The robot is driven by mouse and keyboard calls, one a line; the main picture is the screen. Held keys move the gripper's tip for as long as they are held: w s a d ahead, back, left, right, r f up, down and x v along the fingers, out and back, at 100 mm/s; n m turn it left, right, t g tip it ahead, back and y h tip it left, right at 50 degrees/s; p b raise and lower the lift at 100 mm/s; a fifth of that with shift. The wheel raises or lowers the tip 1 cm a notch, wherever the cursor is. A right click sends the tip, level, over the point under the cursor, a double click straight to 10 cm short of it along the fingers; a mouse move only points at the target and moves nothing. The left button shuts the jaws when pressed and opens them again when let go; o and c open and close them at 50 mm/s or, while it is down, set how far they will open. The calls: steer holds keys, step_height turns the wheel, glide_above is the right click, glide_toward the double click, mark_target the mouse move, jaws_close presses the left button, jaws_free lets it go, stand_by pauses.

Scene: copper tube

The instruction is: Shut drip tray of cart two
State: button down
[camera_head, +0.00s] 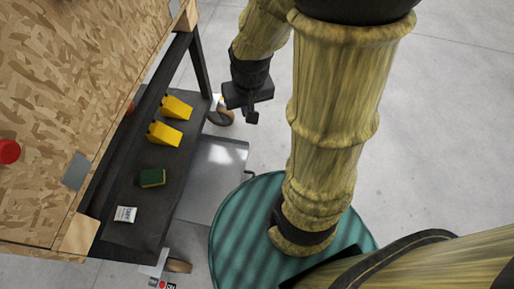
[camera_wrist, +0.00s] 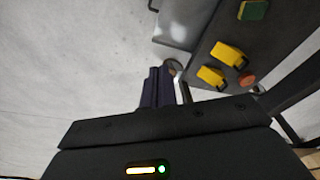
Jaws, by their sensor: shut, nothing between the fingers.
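The drip tray (camera_head: 212,180) is a shiny grey metal tray. It sticks out to the right from under the dark lower shelf of the cart (camera_head: 128,236), close to the green round base. In the wrist view the drip tray (camera_wrist: 183,22) shows at the top, beside the shelf. My gripper (camera_head: 252,117) is shut and empty. It hangs beyond the tray's far end, near a cart wheel, and apart from the tray. In the wrist view my gripper's fingers (camera_wrist: 158,88) are together, pointing at bare floor. I cannot read which cart this is.
The shelf holds two yellow wedges (camera_head: 164,134), a green and yellow sponge (camera_head: 152,178) and a white packet (camera_head: 125,214). A wood-board top (camera_head: 70,90) overhangs it, with a red round thing (camera_head: 9,151). Casters (camera_head: 221,117) stand at the cart's corners. Floor at right is clear.

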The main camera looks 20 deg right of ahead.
steer(key=w+d+f+m+t+y+b, duration=0.1)
steer(key=d+f+m+t+y+b, duration=0.2)
steer(key=f+m, duration=0.5)
steer(key=w+d+f+m+t+y+b, duration=0.1)
steer(key=d+f+m+t+y+b, duration=0.2)
steer(key=f, duration=2.1)
steer(key=w+d+f+m+t+y+b, duration=0.2)
steer(key=d+f+m+y+b, duration=0.6)
steer(key=d+f+m, duration=0.5)
step_height(320, 180, down, 4)
steer(key=shift+d+r+t+b, duration=0.1)
steer(key=shift+d+t+b, duration=0.3)
steer(key=shift+b, duration=0.25)
steer(key=shift+w+a, duration=0.15)
steer(key=b+x, duration=0.6)
steer(key=x, duration=0.7)
steer(key=shift+w+a, duration=0.15)
steer(key=shift+a, duration=0.25)
